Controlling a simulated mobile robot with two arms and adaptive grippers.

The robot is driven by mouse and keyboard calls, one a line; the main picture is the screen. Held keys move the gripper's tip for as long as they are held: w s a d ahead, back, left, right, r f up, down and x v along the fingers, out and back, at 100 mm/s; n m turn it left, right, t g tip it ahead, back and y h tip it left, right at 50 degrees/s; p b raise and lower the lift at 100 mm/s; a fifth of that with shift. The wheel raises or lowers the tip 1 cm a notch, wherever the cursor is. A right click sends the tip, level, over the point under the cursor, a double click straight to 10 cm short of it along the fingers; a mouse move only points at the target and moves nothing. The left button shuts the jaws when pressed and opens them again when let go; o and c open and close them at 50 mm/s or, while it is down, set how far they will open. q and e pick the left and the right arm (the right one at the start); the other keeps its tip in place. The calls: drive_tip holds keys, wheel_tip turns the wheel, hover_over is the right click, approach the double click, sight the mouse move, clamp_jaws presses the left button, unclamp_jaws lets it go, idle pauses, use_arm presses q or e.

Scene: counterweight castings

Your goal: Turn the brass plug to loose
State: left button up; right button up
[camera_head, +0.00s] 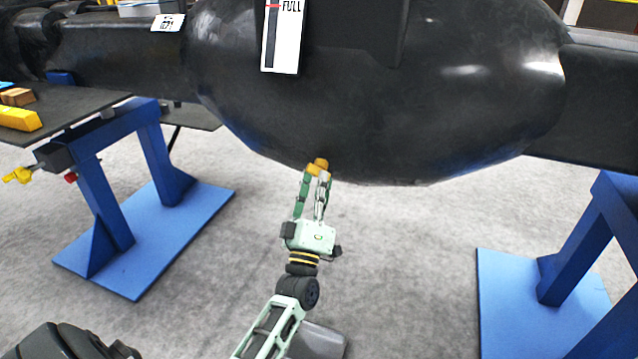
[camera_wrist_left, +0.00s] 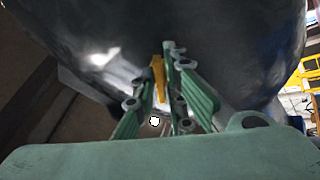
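The brass plug (camera_head: 319,163) is a small orange-gold fitting low on the underside of the big black rounded casting (camera_head: 400,110). My left gripper (camera_head: 317,174) reaches up to it from below, with its green fingers on either side of the plug. In the left wrist view, the plug's narrow brass bar (camera_wrist_left: 158,78) stands between the two fingertips (camera_wrist_left: 161,72), which look closed on it. The fingers partly hide the plug, and no loose marking can be read. My right gripper is not in view.
A white gauge label marked FULL (camera_head: 283,45) is on the casting above the plug. Blue stands (camera_head: 150,240) (camera_head: 545,290) are at left and right. A dark table at left holds a yellow block (camera_head: 20,119).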

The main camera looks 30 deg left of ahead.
use_arm(q)
drive_tip(key=o, duration=0.3)
drive_tip(key=v, duration=1.2)
drive_tip(key=shift+d, duration=0.1)
